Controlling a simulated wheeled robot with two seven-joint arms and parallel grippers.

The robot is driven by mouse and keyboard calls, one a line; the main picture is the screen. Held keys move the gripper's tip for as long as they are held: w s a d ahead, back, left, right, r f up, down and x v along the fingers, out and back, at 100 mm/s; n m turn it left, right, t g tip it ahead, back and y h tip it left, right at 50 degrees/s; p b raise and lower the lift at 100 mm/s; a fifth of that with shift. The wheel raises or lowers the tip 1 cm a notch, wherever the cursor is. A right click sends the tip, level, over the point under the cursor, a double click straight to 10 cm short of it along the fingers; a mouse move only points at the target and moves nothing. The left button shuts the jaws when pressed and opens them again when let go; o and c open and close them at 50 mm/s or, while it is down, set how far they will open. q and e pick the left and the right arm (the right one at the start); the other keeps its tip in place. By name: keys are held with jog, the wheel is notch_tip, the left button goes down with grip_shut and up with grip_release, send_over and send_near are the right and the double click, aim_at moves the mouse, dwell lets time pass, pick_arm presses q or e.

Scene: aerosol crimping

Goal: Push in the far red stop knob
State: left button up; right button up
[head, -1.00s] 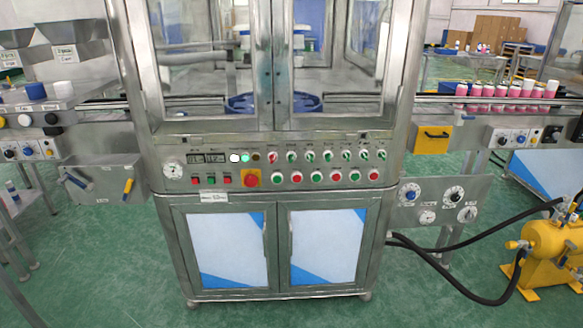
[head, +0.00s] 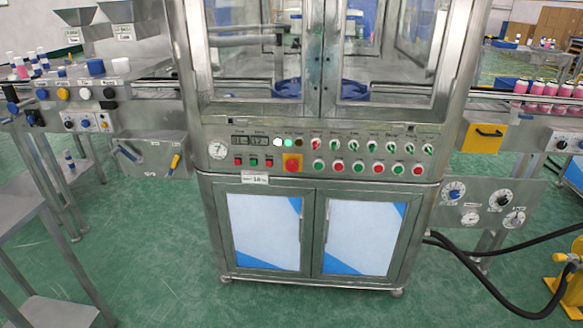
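A red mushroom-shaped stop knob (head: 292,162) sits on a yellow square plate on the machine's control panel (head: 225,172). Several small flat red buttons are on the same panel, one to the left of the knob (head: 254,162) and others in the row to its right, such as the far-right one (head: 417,170). I cannot tell a second large red stop knob in this view. Neither of my grippers is in view.
The steel machine cabinet (head: 311,190) fills the middle. A side console with knobs (head: 85,94) and a steel table (head: 45,215) stand at left. A gauge panel (head: 487,203) and black hoses (head: 490,287) are at right. Green floor in front is clear.

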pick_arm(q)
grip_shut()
